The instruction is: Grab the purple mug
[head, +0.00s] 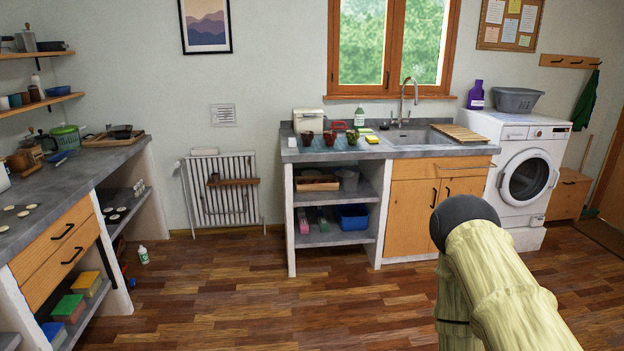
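Several small cups stand on the left part of the sink counter, too small to tell for certain whether one is the purple mug. One dark reddish cup (308,138) is at the left, and another dark reddish cup (330,138) is just right of it. A green cup (352,138) stands to their right. My arm's pale links reach in at the lower right, well in front of the sink unit. My gripper is not in view.
The grey sink counter (410,151) stands under the window, with a sponge (372,139) near the cups. A washing machine (522,170) with a purple bottle (476,95) is to its right. A cluttered counter (95,172) lines the left. The wooden floor (230,290) between is clear.

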